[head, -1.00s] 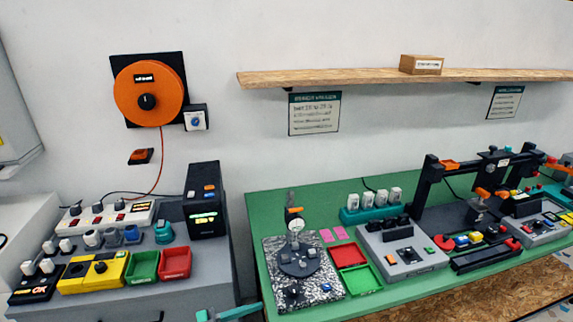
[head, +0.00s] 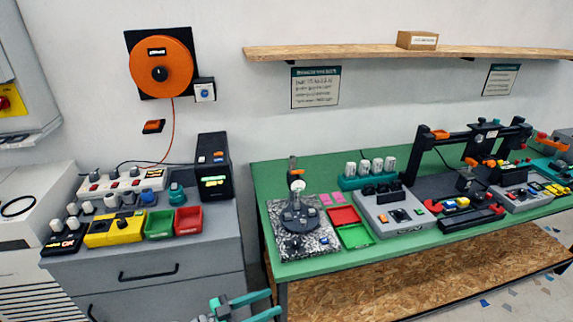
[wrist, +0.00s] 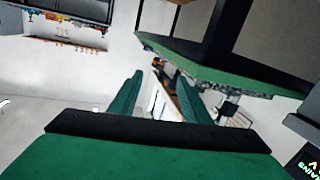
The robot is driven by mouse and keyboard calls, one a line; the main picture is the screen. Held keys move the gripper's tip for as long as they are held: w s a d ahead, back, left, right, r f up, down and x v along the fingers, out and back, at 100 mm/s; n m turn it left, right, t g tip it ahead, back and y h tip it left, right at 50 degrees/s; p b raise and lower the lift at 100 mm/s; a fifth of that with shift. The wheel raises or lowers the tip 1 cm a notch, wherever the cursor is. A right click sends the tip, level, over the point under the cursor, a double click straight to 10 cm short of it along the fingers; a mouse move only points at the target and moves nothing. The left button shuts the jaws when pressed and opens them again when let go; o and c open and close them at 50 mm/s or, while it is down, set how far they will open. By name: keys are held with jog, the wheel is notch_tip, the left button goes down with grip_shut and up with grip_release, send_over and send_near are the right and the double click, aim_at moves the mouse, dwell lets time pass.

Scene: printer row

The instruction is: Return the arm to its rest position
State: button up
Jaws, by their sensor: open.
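My gripper (head: 272,303) shows at the bottom edge of the head view, in front of the gap between the grey drawer cabinet (head: 170,260) and the green-topped bench (head: 262,185). Its two teal fingers are apart and point to the right. In the wrist view my gripper (wrist: 158,76) has both green fingers spread with nothing held between them. That view looks tilted, with the green bench edge at upper right. Most of my arm is out of the head view.
The cabinet top holds a black box (head: 214,165), a yellow control box (head: 115,229), a green bin (head: 159,224) and a red bin (head: 188,220). The bench carries a round-based stand (head: 300,215) and several machines. A wooden shelf (head: 340,52) is above. Floor shows at lower right.

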jog(key=s+d+f+n+t+y, duration=0.1)
jog(key=s+d+f+n+y, duration=0.2)
jog(key=f, duration=0.4)
jog(key=s+f+n+y, duration=0.3)
jog(key=s+f, duration=0.1)
jog(key=f, duration=0.2)
jog(key=s+d+f+n+t+y, duration=0.1)
jog(key=s+d+f+n+y, duration=0.2)
jog(key=f, duration=0.4)
jog(key=s+a+f+n+y, duration=0.2)
jog(key=s+y, duration=0.1)
jog(key=s, duration=0.5)
jog(key=s+d+r+t+y, duration=0.1)
jog(key=s+r+t, duration=0.1)
jog(key=s+r, duration=0.7)
jog(key=s+d+r+t+y, duration=0.1)
jog(key=s+r+t+y, duration=0.1)
jog(key=s+r, duration=0.7)
notch_tip(320, 180, up, 5)
jog(key=shift+s+t, duration=0.2)
jog(key=shift+t, duration=0.6)
jog(key=shift+c, duration=0.3)
